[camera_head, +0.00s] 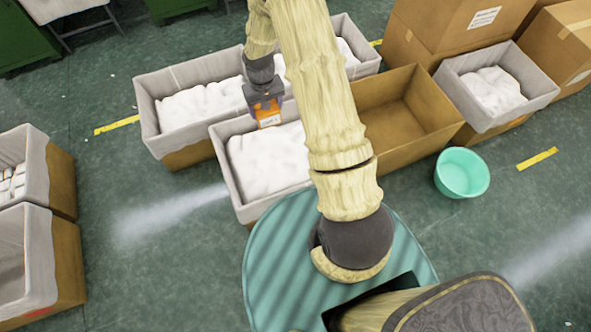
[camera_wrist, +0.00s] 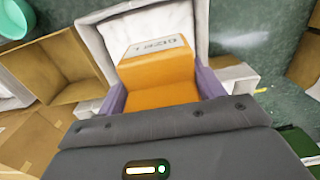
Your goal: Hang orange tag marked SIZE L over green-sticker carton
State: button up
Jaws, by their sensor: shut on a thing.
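The orange tag (camera_wrist: 160,78) fills the middle of the wrist view, held between the two purple fingers of my gripper (camera_wrist: 162,92). Its far end carries a white label with dark print, upside down in this view and only partly legible. In the head view my gripper (camera_head: 264,101) is shut on the tag (camera_head: 268,114) above the far left part of a grey-lined carton (camera_head: 226,178) filled with white cloth. The same carton (camera_wrist: 92,38) seems to lie beyond the tag in the wrist view. I see no green sticker on any carton; several outer faces are hidden.
Another lined carton (camera_head: 147,118) stands behind, and an open empty brown carton (camera_head: 425,150) stands to the right. A further lined carton (camera_head: 540,100) is at the right. A mint tub (camera_head: 461,173) sits on the floor. Lined cartons (camera_head: 62,180) stand at the left; floor between is clear.

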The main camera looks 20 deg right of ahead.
dwell(0.3)
jog(key=s+d+f+b, duration=0.2)
jog(key=d+f+b, duration=0.1)
jog(key=f+b, duration=0.9)
jog(key=s+d+f+b, duration=0.3)
jog(key=f+b, duration=0.9)
jog(key=s+d+f+b, duration=0.2)
jog(key=d+f+b, duration=0.1)
jog(key=f+b, duration=0.8)
jog(key=shift+s+f+b, duration=0.2)
jog(key=shift+f+b, duration=0.2)
jog(key=shift+b, duration=0.4)
jog(key=shift+d+f, duration=0.1)
jog(key=shift+f, duration=0.1)
